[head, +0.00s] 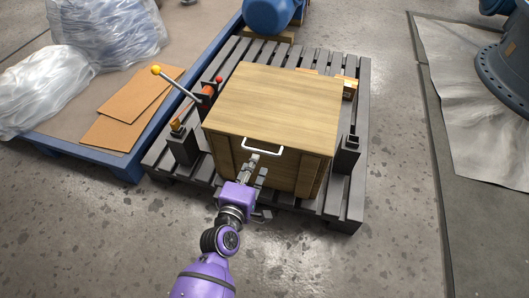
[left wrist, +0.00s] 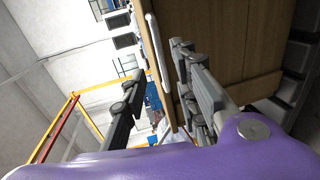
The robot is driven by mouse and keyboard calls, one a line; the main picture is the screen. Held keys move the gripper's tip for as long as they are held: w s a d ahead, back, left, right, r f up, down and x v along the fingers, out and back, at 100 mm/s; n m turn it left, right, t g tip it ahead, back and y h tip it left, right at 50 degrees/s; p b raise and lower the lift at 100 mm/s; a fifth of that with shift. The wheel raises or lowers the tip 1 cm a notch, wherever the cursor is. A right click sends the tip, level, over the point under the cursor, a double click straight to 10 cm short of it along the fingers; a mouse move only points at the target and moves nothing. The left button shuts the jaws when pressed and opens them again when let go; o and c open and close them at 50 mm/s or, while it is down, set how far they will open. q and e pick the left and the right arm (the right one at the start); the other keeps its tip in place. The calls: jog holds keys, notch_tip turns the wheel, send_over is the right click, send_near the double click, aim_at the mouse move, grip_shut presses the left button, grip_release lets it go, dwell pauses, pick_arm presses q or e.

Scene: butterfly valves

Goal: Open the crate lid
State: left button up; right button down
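A wooden crate (head: 295,174) stands on a dark slatted pallet, with its flat wooden lid (head: 275,100) shut. A white bar handle (head: 263,149) is at the lid's front edge; it also shows in the left wrist view (left wrist: 156,50), partly hidden. My left gripper (head: 256,168) is in front of the crate, just below the handle. In the left wrist view the fingers of the left gripper (left wrist: 160,85) are apart, with the handle and lid edge in line with the gap. I see no grip on the handle. My right gripper is not in view.
A lever with an orange knob (head: 156,70) rises left of the crate. Dark posts (head: 182,143) stand on the pallet (head: 343,211) at both sides. A blue-edged platform with cardboard (head: 125,108) and plastic wrap lies left. Floor in front is clear.

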aim_at(260, 152)
pick_arm(q)
jog(key=b+x, duration=0.2)
jog(key=x, duration=0.5)
jog(key=shift+f, duration=0.15)
jog(key=shift+w+d, duration=0.1)
jog(key=shift+w, duration=0.2)
grip_shut()
